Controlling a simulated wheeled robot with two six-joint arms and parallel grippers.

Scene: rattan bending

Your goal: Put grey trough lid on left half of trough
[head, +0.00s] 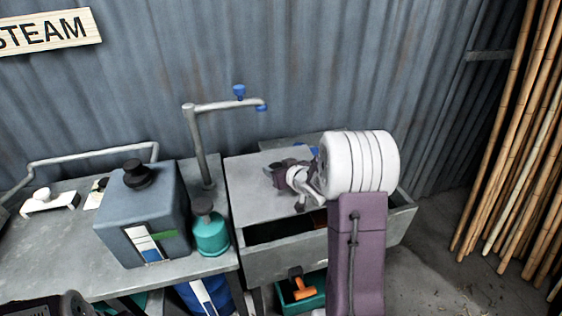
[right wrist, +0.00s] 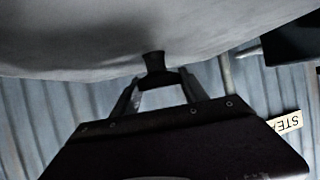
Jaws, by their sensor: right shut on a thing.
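The grey trough lid (head: 247,183) is a flat sheet over the left part of the grey metal trough (head: 290,262) in the head view. My right gripper (head: 272,177) is shut on the lid's knob, which shows as a dark knob (right wrist: 153,62) between the fingers in the right wrist view. The lid's pale surface (right wrist: 70,55) fills the top of that view. A dark gap shows between the lid's front edge and the trough's front wall. I cannot tell whether the lid touches the rim. My arm hides part of the trough's right half. My left gripper is not in view.
Left of the trough, a grey bench (head: 70,243) holds a blue-grey canister (head: 155,215), a teal bottle (head: 211,234) and a bent pipe stand (head: 196,140). A teal bin (head: 303,302) with an orange-handled tool sits below. Bamboo poles (head: 515,150) lean at right.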

